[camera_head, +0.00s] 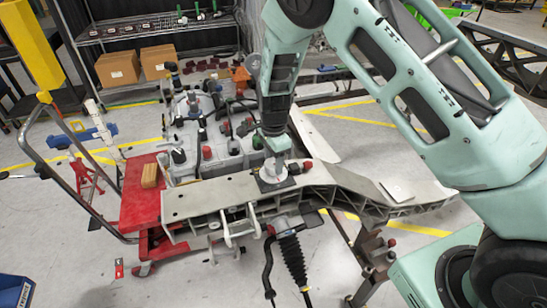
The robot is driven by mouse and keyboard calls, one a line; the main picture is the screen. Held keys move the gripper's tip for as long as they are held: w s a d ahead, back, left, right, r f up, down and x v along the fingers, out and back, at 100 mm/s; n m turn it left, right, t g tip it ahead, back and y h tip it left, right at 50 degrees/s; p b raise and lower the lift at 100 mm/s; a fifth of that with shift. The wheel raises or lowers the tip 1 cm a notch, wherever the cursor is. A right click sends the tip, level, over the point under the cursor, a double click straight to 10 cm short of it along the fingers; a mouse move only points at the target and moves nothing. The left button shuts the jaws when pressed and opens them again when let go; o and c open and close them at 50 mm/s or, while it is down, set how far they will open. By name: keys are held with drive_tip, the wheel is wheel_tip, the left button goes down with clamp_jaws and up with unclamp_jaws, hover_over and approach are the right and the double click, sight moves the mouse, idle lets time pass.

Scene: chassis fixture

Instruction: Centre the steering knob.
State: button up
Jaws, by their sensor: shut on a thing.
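The steering knob (271,169) appears as a small grey piece on a dark square plate at the top of the pale metal chassis beam (215,190). My gripper (273,157) points down from above and is shut on the knob. The fingers and wrist hide much of the knob, so I cannot tell which way it is turned.
A red cart (139,207) with a wooden block (150,176) stands left of the beam. A grey engine-like assembly (207,150) with hoses and a red cap (206,152) is close behind. A shelf with cardboard boxes (118,69) stands farther back. Floor is open at front left.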

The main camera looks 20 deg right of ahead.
sight(273, 162)
drive_tip(key=shift+m, duration=0.6)
drive_tip(key=o, duration=1)
drive_tip(key=shift+r, duration=0.1)
wheel_tip(273, 162, up, 17)
drive_tip(key=b, duration=0.3)
drive_tip(key=shift+r, duration=0.15)
